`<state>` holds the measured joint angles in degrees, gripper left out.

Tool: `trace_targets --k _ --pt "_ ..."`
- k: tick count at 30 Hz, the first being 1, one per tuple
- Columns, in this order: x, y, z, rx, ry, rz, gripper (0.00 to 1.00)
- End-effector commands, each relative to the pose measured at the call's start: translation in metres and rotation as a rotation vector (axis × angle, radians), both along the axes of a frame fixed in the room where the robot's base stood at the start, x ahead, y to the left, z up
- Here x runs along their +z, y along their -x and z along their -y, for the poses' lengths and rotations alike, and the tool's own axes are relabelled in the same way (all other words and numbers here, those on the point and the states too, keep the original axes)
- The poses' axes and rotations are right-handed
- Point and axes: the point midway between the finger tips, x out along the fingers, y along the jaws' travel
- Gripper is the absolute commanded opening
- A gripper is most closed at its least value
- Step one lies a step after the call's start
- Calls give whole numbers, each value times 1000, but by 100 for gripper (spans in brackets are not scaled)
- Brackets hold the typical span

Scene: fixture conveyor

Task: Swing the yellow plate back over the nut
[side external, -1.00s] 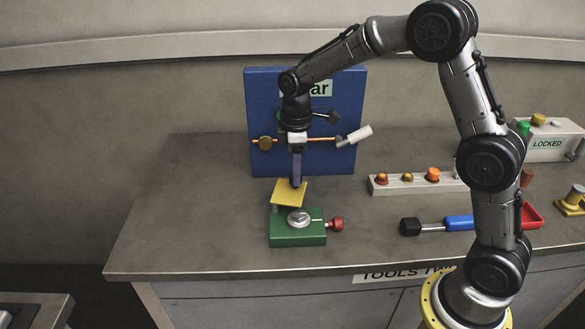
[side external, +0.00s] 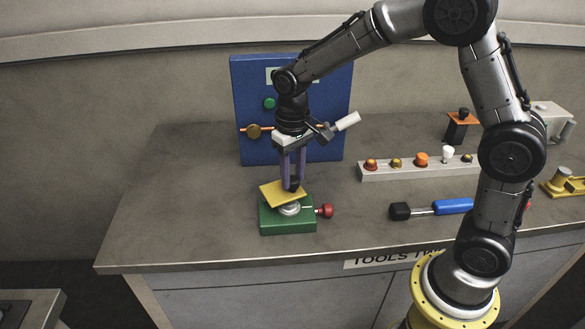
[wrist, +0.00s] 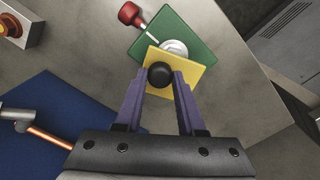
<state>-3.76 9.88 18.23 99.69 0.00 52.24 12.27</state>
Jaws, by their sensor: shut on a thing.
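The yellow plate (side external: 272,194) sits on top of the green block (side external: 288,226), turned at an angle to it. In the wrist view the plate (wrist: 188,77) carries a round black knob (wrist: 160,74). My gripper (side external: 292,186) is shut on this knob, with a purple finger on each side of it. The silver nut (side external: 289,209) on the block is partly under the plate. In the wrist view part of the nut (wrist: 175,46) still shows past the plate's edge. A red knob on a rod (side external: 325,211) sticks out of the block's right side.
A blue upright panel (side external: 243,100) with a copper rod and white handle stands behind my gripper. A pale rail (side external: 383,172) with several knobs and a blue-handled tool (side external: 453,206) lie to the right. The table's left side is clear.

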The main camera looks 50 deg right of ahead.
Motion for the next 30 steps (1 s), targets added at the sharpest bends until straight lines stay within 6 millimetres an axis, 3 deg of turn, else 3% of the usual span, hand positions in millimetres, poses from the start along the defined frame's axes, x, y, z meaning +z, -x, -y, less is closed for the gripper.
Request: trace_targets --k 15,30 --pt "3 7 -21 -332 -2 6 0" --pt "3 7 -25 -394 -3 7 0"
